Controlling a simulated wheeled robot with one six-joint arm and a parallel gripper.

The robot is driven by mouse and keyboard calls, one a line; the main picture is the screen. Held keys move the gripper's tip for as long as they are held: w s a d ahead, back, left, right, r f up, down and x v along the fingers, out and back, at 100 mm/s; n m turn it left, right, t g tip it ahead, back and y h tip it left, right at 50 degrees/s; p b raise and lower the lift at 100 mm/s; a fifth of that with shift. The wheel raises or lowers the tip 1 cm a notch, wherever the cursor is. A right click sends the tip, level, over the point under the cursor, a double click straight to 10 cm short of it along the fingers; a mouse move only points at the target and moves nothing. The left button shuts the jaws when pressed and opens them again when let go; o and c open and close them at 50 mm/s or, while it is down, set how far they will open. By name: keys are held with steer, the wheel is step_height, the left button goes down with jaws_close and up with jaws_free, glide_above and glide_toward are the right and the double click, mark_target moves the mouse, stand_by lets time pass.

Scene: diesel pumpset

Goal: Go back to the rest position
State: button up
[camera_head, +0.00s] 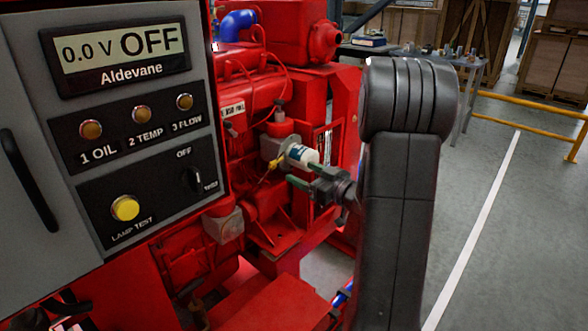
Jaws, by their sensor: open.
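My gripper (302,177) shows at the centre, at the end of my dark arm, which stands up on the right of the picture. Its two fingers are apart and point left toward the red diesel engine (262,100). A small yellow lever (273,164) is just left of the filter. Nothing shows between the fingers.
A grey control panel (190,50) fills the left, its display reading 0.0 V OFF, with a lit yellow lamp-test button (125,208). A workbench (468,62) with small items stands behind. A yellow rail (530,103) crosses the back right. The grey floor (520,240) at right is clear.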

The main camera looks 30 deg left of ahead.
mark_target(277, 161)
steer(key=shift+s+d, duration=0.1)
steer(key=shift+d, duration=0.25)
steer(key=shift+a, duration=0.1)
steer(key=x, duration=1.4)
steer(key=shift+a+f, duration=0.15)
steer(key=shift+f, duration=0.35)
